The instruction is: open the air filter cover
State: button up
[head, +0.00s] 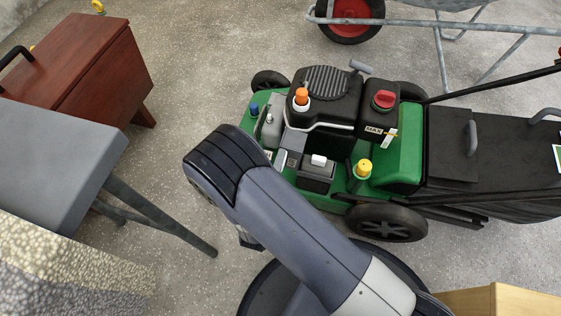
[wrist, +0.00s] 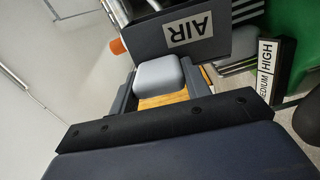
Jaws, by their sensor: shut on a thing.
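The air filter cover (wrist: 203,20) shows in the wrist view as a dark grey panel with a white "AIR" label, tilted in the picture. A pale grey rounded tab (wrist: 160,73) is at its lower edge. My gripper (wrist: 160,85) is shut on this tab, with one dark finger on each side. A striped yellow-brown surface (wrist: 163,100) shows just below the tab. In the head view my arm hides my gripper and its hold. There the green mower (head: 400,155) carries the black engine (head: 325,95).
A "MEDIUM HIGH" label (wrist: 267,70) stands right of the cover. An orange cap (head: 301,97) and a yellow cap (head: 364,167) rise from the mower. A grey table (head: 60,155) and red-brown chest (head: 80,65) stand left. Bare floor lies between them and the mower.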

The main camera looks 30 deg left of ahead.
jog(key=shift+a, duration=0.1)
jog(key=o, duration=1.4)
jog(key=shift+w, duration=0.1)
jog(key=p+v, duration=0.3)
jog(key=v, duration=0.8)
jog(key=shift+w, duration=0.25)
jog(key=b+x, duration=0.3)
jog(key=x, duration=0.7)
jog(key=shift+w+a, duration=0.1)
jog(key=shift+w, duration=0.15)
